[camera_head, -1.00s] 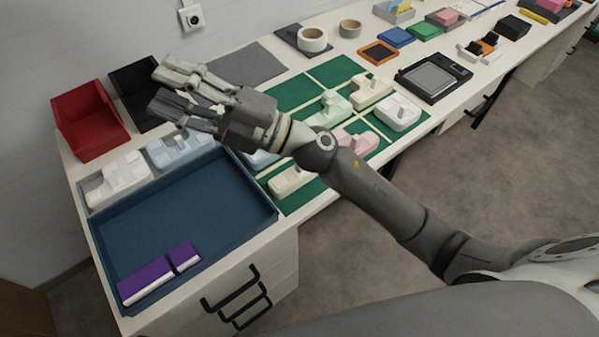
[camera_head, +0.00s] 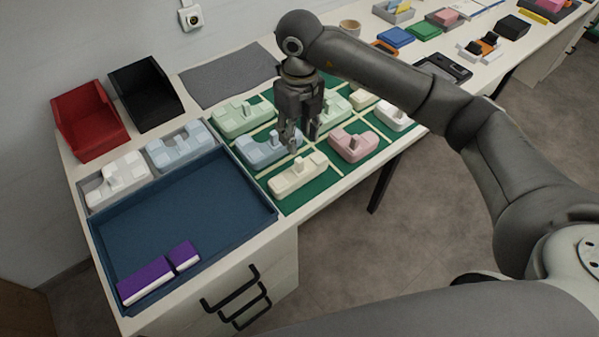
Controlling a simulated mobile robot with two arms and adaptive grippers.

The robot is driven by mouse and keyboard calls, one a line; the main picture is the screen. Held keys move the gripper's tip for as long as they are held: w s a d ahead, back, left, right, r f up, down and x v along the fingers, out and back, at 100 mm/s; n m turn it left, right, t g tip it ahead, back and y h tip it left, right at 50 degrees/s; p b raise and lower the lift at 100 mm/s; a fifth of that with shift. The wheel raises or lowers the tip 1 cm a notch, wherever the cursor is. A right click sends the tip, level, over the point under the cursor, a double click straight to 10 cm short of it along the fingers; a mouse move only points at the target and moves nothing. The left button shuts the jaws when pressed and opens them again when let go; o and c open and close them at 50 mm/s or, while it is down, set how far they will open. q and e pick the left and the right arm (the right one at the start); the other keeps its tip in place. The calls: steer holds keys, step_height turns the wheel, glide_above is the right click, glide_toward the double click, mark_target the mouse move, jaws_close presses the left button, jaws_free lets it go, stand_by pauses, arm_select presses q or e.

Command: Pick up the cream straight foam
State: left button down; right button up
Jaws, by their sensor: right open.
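A cream straight foam (camera_head: 299,177) lies on the front cell of the green mat (camera_head: 325,185), just right of the blue tray. My right gripper (camera_head: 299,140) points down, open and empty, above and behind this foam. Its fingers are apart from the cream foam and overlap the right end of a light blue foam (camera_head: 258,151); I cannot tell whether they touch it. Another cream foam (camera_head: 361,98) is farther back and partly covered by my arm. My left gripper is not in view.
A pink foam (camera_head: 353,144), a light green foam (camera_head: 240,117) and a white foam (camera_head: 393,116) lie nearby on the mat. The blue tray (camera_head: 190,212) holds purple blocks (camera_head: 147,281) and has free room. Red (camera_head: 88,118) and black (camera_head: 148,92) bins stand behind.

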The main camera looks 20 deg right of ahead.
mark_target(299, 160)
step_height(299, 160, down, 5)
steer(key=shift+d+f+p, duration=0.1)
steer(key=shift+f+p, duration=0.05)
steer(key=shift+p, duration=0.25)
step_height(299, 160, down, 4)
steer(key=shift+f+p, duration=0.15)
steer(key=shift+p, duration=0.7)
steer(key=shift+f, duration=0.5)
steer(key=c, duration=0.9)
